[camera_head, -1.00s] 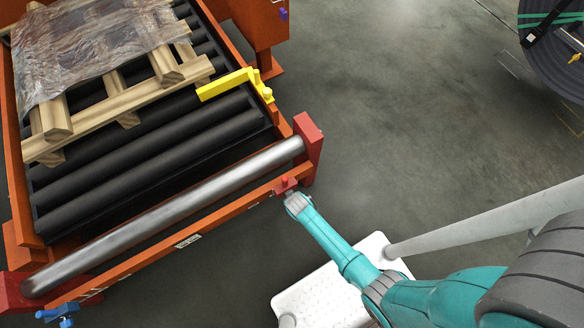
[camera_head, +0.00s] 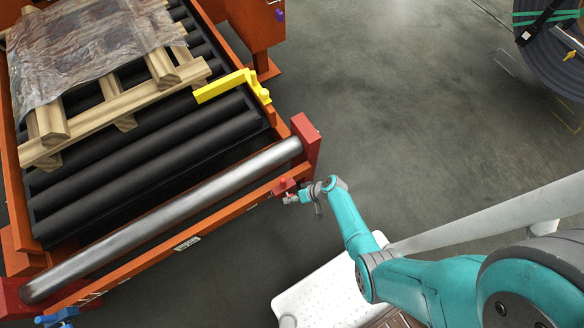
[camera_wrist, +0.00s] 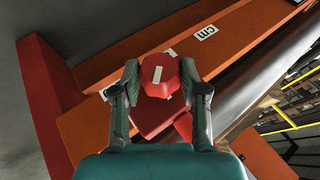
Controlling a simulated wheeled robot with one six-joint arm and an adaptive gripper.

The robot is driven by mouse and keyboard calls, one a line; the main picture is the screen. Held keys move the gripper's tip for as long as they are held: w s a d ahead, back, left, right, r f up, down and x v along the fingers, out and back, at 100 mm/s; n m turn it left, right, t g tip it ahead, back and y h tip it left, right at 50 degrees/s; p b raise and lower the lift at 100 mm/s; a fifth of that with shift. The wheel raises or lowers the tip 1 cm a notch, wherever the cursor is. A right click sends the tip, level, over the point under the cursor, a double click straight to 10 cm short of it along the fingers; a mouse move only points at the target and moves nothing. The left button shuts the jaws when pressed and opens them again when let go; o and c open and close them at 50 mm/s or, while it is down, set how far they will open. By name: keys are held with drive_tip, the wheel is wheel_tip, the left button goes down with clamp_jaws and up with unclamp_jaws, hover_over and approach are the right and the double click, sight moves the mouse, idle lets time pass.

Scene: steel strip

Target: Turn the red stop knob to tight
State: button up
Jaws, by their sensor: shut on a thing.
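The red stop knob (camera_wrist: 160,75) sits on a red block at the end of the orange frame rail, with white marks on its top and side. My gripper (camera_wrist: 160,80) has one finger on each side of the knob and is shut on it. In the head view the red knob and its block (camera_head: 283,184) show at the rail's near right corner. My gripper (camera_head: 292,198) reaches it from the right there, and the contact is too small to make out. Part of the red block below the knob is hidden by my gripper.
A steel roller (camera_head: 165,220) runs along the conveyor's front end between red end blocks. A yellow stop arm (camera_head: 230,84) and a wrapped wooden pallet (camera_head: 110,105) lie behind it. A blue knob (camera_head: 62,314) is at lower left.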

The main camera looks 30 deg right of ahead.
drive_tip(key=shift+d+f+m+y, duration=0.15)
drive_tip(key=shift+m+y, duration=0.15)
drive_tip(key=shift+y, duration=0.7)
drive_tip(key=shift+s+y, duration=0.1)
drive_tip(key=shift+y, duration=0.5)
drive_tip(key=o, duration=1.1)
drive_tip(key=shift+o, duration=0.2)
drive_tip(key=v, duration=1.1)
drive_tip(key=shift+s+d+r, duration=0.2)
drive_tip(key=shift+s+d, duration=0.1)
